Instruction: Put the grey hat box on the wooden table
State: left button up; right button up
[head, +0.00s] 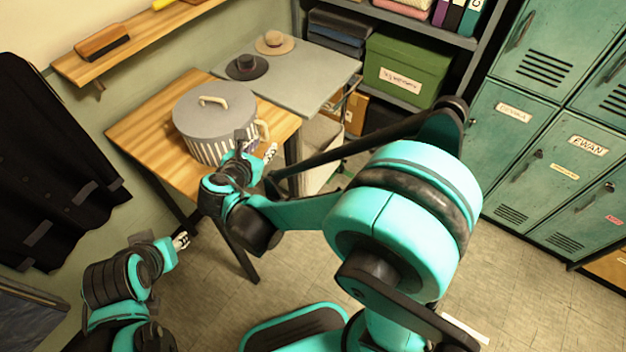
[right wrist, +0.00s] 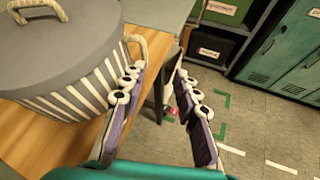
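The grey hat box (head: 205,125) is round, with a flat grey lid, a cream top handle, striped sides and a cream side handle. It stands upright on the wooden table (head: 150,130). In the right wrist view the hat box (right wrist: 70,60) is at the upper left on the table (right wrist: 45,140). My right gripper (head: 257,150) is beside the box's near right side. Its fingers (right wrist: 160,85) are apart with floor showing between them; the left one overlaps the side handle (right wrist: 150,48). I cannot tell if they touch. My left gripper (head: 181,240) is low, left of the table; its opening is unclear.
A grey table (head: 320,72) with a dark hat (head: 246,67) and a tan hat (head: 274,42) adjoins the wooden table. A shelf with a green box (head: 405,68) and green lockers (head: 510,130) stand right. A dark coat (head: 50,170) hangs left.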

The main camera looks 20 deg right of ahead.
jog(key=s+d+m+g+y, duration=0.1)
jog(key=s+d+m+y, duration=0.2)
jog(key=s+m, duration=0.6)
jog(key=s+d+m+g+y, duration=0.2)
jog(key=s+d+m, duration=0.5)
jog(key=m, duration=1.1)
jog(key=s+y, duration=0.1)
jog(key=s, duration=0.2)
jog(key=shift+d+r+y, duration=0.15)
jog(key=shift+r+y, duration=0.25)
